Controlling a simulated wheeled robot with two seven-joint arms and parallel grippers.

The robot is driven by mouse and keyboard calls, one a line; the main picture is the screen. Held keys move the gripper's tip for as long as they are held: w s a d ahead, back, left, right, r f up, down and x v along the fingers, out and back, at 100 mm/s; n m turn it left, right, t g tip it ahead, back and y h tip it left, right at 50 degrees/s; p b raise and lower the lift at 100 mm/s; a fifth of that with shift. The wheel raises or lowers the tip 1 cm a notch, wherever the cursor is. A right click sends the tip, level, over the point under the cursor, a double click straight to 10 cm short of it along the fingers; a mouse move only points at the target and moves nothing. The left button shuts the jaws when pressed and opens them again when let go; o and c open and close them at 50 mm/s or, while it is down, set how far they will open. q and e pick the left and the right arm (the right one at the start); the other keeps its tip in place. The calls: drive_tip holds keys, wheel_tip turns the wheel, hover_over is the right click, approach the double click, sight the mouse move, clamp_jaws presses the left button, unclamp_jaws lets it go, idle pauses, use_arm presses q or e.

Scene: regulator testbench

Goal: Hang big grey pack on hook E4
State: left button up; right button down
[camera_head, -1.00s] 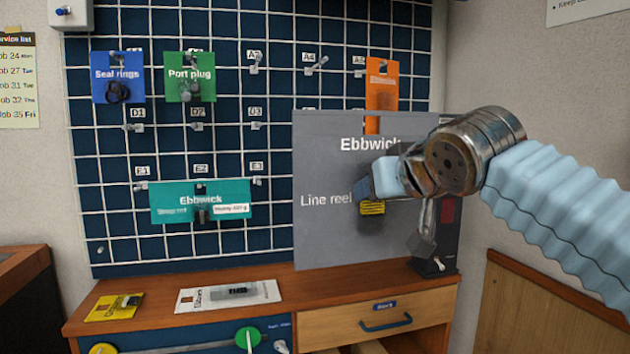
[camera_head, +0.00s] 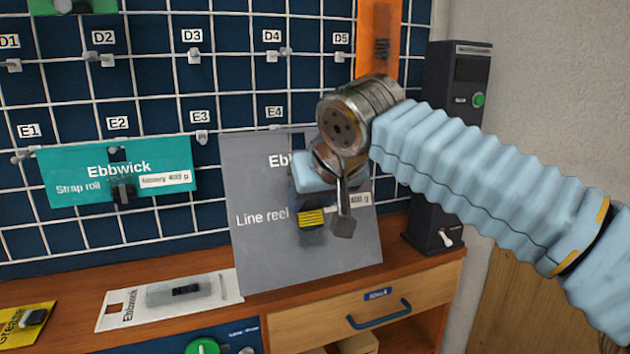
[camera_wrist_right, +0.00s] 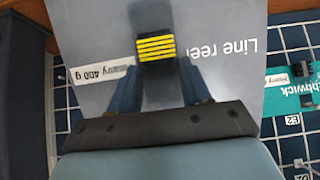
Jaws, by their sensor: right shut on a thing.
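The big grey pack (camera_head: 260,245) reads "Ebbwick Line reel" and hangs upright from my right gripper (camera_head: 311,214), in front of the lower right of the pegboard. My right gripper is shut on the dark block with yellow stripes on the pack's face; the striped block (camera_wrist_right: 156,48) sits between the fingers in the right wrist view. Hook E4 (camera_head: 278,114) shows just above the pack's top edge, below its E4 label. The pack's top right part is hidden behind my gripper and wrist, so I cannot tell whether its hole meets the hook. My left gripper is not in view.
A teal Strap roll pack (camera_head: 75,180) hangs at E2, left of the grey pack. An orange pack (camera_head: 377,40) hangs above my right wrist. A black box with a green button (camera_head: 455,150) stands at right. A white pack (camera_head: 125,308) and a yellow pack (camera_head: 15,330) lie on the bench.

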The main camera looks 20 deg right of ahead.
drive_tip(key=w+f+p, duration=0.1)
drive_tip(key=w+p, duration=0.2)
drive_tip(key=w, duration=0.6)
drive_tip(key=shift+w+a, duration=0.15)
drive_tip(key=shift+w, duration=0.2)
idle(0.5)
drive_tip(key=shift+f, duration=0.15)
idle(0.4)
